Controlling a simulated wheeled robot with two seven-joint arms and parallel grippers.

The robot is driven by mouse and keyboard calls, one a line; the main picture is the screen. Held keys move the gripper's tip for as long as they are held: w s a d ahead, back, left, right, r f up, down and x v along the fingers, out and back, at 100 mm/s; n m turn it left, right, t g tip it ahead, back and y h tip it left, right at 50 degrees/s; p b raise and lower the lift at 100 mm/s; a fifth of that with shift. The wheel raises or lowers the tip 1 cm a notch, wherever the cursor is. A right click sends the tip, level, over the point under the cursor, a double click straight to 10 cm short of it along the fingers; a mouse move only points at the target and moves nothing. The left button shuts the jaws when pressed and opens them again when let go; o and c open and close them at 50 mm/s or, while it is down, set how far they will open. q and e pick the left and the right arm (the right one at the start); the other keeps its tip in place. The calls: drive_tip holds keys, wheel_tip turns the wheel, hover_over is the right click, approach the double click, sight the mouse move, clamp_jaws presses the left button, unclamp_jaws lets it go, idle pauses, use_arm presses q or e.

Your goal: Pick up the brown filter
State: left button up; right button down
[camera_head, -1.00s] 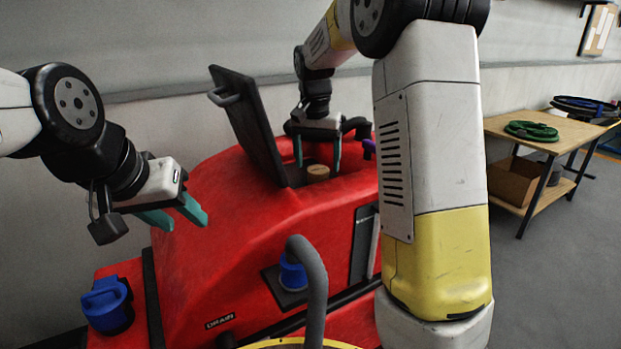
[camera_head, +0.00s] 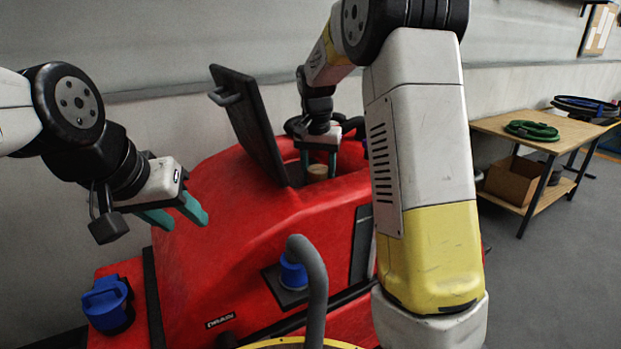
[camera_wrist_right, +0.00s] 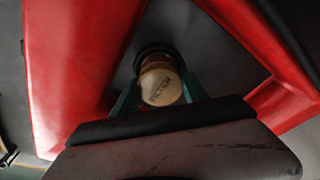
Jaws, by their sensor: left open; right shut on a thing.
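The brown filter (camera_head: 317,171) sits in the opening on top of the red scrubber tank (camera_head: 240,220). In the right wrist view the filter (camera_wrist_right: 162,82) shows its round tan top with dark lettering, between the two teal fingers. My right gripper (camera_head: 319,166) reaches down into the opening and is shut on the filter, one finger on each side. The filter's lower part is hidden in the dark opening. My left gripper (camera_head: 178,213) is open and empty, in front of the tank's left side.
The black lid (camera_head: 247,120) stands open, left of the right gripper. A blue cap (camera_head: 106,304) is at the lower left, and a grey hose (camera_head: 312,280) rises in front. A wooden table (camera_head: 545,128) with a green coil (camera_head: 532,130) stands at the right.

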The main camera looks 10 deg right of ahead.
drive_tip(key=shift+r, duration=5.2)
drive_tip(key=shift+r, duration=0.95)
wheel_tip(320, 180, up, 4)
hover_over(319, 169)
drive_tip(key=shift+w+r, duration=0.1)
drive_tip(key=shift+r, duration=0.25)
